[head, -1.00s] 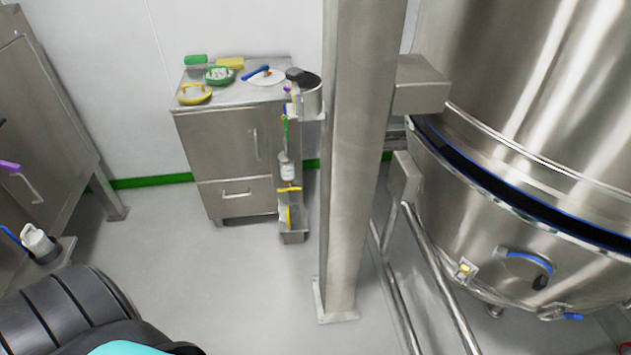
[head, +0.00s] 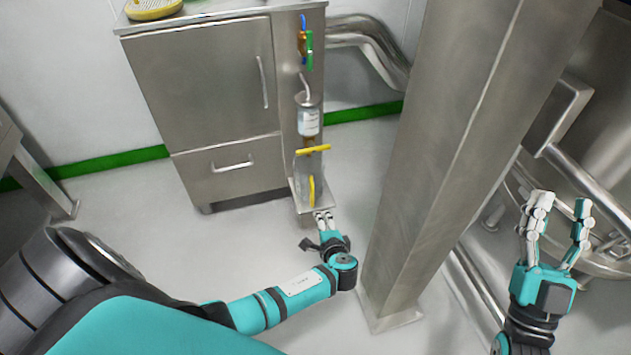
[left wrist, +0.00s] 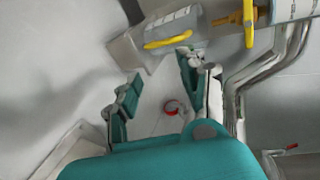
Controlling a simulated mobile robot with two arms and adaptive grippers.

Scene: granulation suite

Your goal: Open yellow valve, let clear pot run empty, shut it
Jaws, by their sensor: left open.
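The clear pot (head: 308,120), with a white label, hangs on the cabinet's side; its edge also shows in the left wrist view (left wrist: 292,10). The yellow valve lever (head: 314,149) is under it, crosswise to the brass pipe, and shows in the left wrist view (left wrist: 249,22). Below stands a clear jug with a yellow handle (head: 311,188), which also shows in the left wrist view (left wrist: 168,41). My left gripper (head: 325,216) is open and empty, in front of and below the jug, apart from the valve. My right gripper (head: 560,215) is open and empty at the right.
A steel column (head: 440,150) stands just right of my left gripper. A bent pipe (head: 370,40) runs behind. Floor left of my left arm is clear.

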